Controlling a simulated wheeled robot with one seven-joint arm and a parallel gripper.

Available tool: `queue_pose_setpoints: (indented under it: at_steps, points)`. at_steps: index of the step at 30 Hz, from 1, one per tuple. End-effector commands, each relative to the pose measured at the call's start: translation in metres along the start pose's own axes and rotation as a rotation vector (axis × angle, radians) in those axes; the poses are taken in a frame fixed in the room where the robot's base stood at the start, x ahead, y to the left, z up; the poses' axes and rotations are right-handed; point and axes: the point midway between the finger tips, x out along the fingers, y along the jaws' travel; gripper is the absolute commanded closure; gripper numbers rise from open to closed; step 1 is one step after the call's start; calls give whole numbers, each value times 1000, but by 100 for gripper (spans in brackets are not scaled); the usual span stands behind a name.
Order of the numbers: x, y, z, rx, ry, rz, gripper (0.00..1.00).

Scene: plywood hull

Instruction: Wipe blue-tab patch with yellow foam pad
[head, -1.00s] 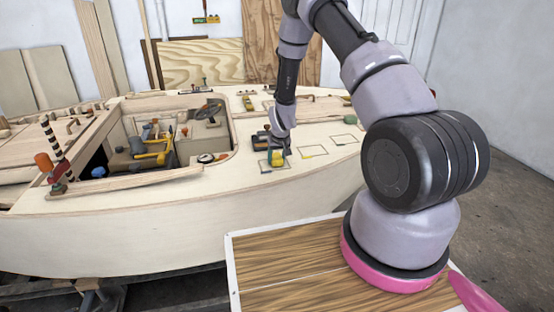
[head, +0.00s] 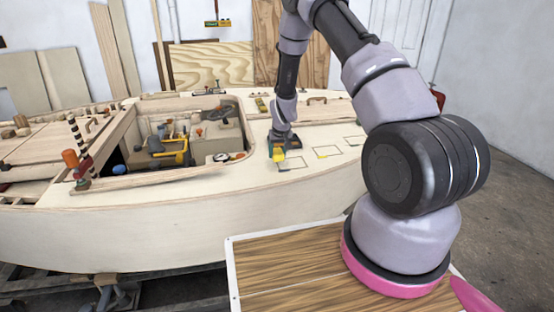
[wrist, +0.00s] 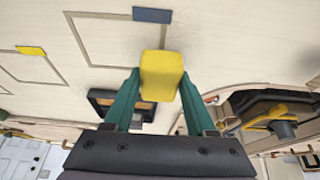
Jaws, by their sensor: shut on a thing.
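My gripper (wrist: 158,90), with green fingers, is shut on the yellow foam pad (wrist: 160,72). In the head view the pad (head: 279,154) shows low over the pale deck, left of the nearest outlined patch (head: 292,164). I cannot tell whether it touches the deck. In the wrist view one outlined patch (wrist: 88,42) lies ahead and to the left of the pad, with a dark slate-blue tab (wrist: 152,14) at its corner.
A dark open-topped box (wrist: 125,106) lies close beneath the fingers. The cockpit opening (head: 170,150), with a steering wheel and yellow fittings, lies left of my gripper. More outlined patches (head: 328,152) lie to the right on otherwise bare deck.

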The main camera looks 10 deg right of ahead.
Motion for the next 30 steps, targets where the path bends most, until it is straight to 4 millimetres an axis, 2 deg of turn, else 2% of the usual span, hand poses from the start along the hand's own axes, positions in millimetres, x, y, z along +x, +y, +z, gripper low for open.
queue_pose_setpoints:
  at_steps: [16,30]
  points:
    - [-41,14,-26,4,2,3,88]
    - [-43,14,-27,4,1,3,88]
